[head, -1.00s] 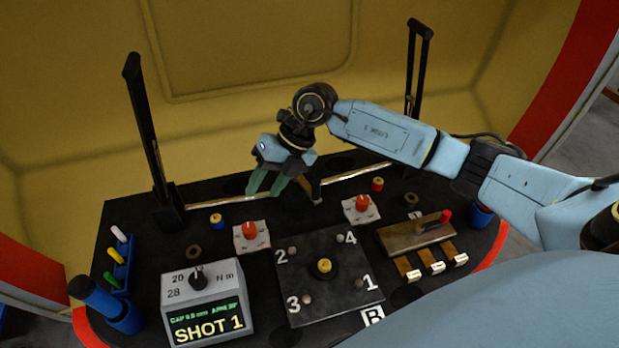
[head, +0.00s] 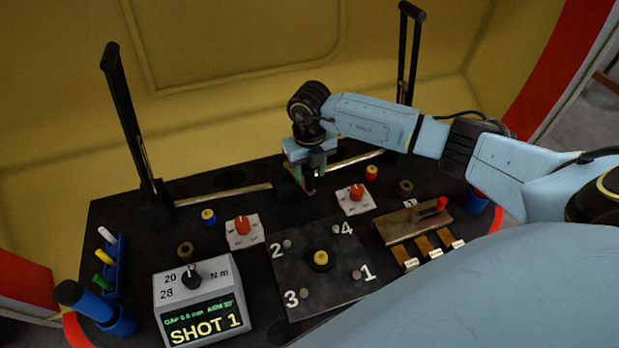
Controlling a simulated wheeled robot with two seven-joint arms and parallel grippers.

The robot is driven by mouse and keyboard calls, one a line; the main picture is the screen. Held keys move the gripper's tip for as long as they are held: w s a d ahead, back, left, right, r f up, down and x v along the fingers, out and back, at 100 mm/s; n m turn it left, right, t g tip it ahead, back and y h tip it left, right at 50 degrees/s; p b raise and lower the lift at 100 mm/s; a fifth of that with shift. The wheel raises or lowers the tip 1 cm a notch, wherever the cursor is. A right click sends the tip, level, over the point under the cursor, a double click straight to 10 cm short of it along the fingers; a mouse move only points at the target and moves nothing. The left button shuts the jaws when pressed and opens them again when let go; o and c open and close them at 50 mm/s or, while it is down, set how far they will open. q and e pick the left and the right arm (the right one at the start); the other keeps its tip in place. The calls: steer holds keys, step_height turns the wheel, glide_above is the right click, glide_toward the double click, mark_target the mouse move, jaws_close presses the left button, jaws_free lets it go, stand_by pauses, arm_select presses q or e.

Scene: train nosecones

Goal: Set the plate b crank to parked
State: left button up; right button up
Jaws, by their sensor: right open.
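The dark square plate (head: 290,290) numbered 1 to 4 lies on the black table, with a yellow-topped black knob (head: 320,259) at its centre. I cannot tell which part is the crank. Two red knobs stand upright on pale square plates behind it, a left one (head: 242,225) and a right one (head: 357,192). My right gripper (head: 308,186) points down above the table's back part, behind and between these red knobs. It is open and holds nothing; its fingertips are partly hard to make out. My left gripper is out of view.
Tall black handles rise at the left (head: 130,120) and right (head: 405,60). A grey "SHOT 1" box (head: 200,300) stands front left, beside a blue pen rack (head: 108,265). A brown block with a red-tipped lever (head: 412,222) lies at right. My arm covers the front right.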

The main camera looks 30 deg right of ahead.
steer(key=shift+f, duration=1.25)
